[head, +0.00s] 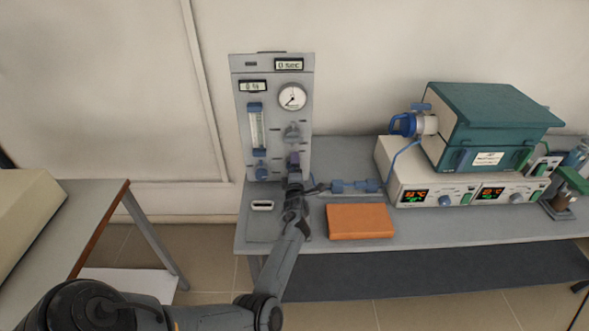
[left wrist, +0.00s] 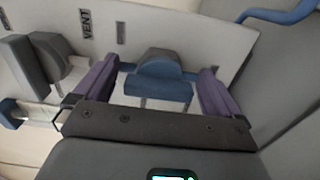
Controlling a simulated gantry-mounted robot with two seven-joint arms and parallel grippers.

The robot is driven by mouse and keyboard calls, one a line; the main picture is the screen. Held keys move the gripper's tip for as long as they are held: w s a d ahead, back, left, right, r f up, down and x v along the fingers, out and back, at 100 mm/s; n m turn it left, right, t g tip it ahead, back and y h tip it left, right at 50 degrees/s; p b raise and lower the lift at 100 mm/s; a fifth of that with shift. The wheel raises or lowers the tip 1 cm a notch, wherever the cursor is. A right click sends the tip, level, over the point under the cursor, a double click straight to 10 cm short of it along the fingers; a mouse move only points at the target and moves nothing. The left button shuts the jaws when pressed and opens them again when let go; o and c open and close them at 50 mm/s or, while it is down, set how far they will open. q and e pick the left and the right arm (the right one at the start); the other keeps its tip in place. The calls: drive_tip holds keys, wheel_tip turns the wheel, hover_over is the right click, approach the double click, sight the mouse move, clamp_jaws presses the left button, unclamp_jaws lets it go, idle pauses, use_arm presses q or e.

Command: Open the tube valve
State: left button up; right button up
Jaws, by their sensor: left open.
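The grey gas panel (head: 276,110) stands upright at the back left of the bench. My left gripper (head: 293,160) is at its lower right part, with the arm reaching up from below. In the left wrist view the gripper (left wrist: 155,90) is open, with one purple finger on each side of a blue-grey knob (left wrist: 158,88). Contact with the knob cannot be told. A grey knob marked VENT (left wrist: 45,62) is left of the fingers. The label by the blue-grey knob is too small to read, so I cannot confirm it is the tube valve. My right gripper is not in view.
The panel has a round gauge (head: 292,97) and a flowmeter (head: 256,128). Blue tubing with an inline fitting (head: 355,186) lies right of my gripper, behind an orange block (head: 360,222). A green furnace (head: 490,125) stands on a controller at right.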

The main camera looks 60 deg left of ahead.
use_arm(q)
drive_tip(key=p+v, duration=0.7)
drive_tip(key=v, duration=0.3)
drive_tip(key=shift+s+d, duration=0.25)
drive_tip(key=shift+d, duration=0.05)
drive_tip(key=shift+f, duration=0.1)
